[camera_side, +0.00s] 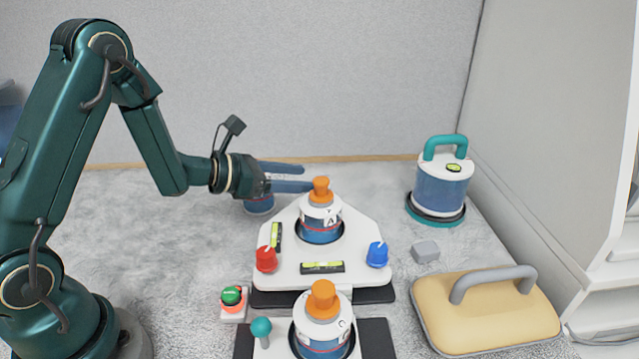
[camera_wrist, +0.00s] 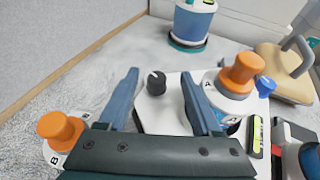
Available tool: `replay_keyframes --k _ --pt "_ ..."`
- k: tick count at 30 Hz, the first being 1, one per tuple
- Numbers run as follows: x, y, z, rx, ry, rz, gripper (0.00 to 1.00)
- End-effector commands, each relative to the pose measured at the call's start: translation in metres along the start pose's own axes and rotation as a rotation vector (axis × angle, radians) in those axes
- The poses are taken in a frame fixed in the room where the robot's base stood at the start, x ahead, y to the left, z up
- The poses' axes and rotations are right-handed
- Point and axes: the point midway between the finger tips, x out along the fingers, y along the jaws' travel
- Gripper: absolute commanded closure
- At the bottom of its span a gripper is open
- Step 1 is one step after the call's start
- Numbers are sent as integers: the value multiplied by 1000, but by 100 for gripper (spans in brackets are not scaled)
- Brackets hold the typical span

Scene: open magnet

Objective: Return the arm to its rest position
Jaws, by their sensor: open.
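My gripper (camera_side: 308,178) is open and empty, its two blue fingers pointing right, at the far left side of the white triangular plate (camera_side: 300,275). In the wrist view the fingers (camera_wrist: 160,75) stand apart, with a black knob (camera_wrist: 156,84) on the plate seen between them. The knob does not show in the side view. An orange-topped canister marked A (camera_side: 321,218) stands upright on the plate, just right of the fingers. Another canister (camera_side: 258,204), marked B in the wrist view (camera_wrist: 60,130), is partly hidden by my gripper.
A third orange-topped canister (camera_side: 322,330) stands in front. Red (camera_side: 266,259) and blue (camera_side: 377,255) knobs sit on the plate. A teal-handled canister (camera_side: 440,185), grey block (camera_side: 425,251) and yellow handled pad (camera_side: 485,315) are right. A push-button (camera_side: 233,298) is front left. Back-left floor is clear.

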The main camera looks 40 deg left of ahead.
Motion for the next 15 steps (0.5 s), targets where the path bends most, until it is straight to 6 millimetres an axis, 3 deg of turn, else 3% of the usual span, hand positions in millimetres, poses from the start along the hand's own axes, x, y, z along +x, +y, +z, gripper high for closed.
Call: replay_keyframes --k 2,5,9,12,15 --pt "-3 -4 28 43 -57 -7 34" --pt "-12 -29 74 164 -147 -89 34" --pt "-39 -94 128 439 -256 -287 34" --pt "-66 -142 147 676 -305 -430 34" --pt "-96 -184 148 929 -328 -558 34"
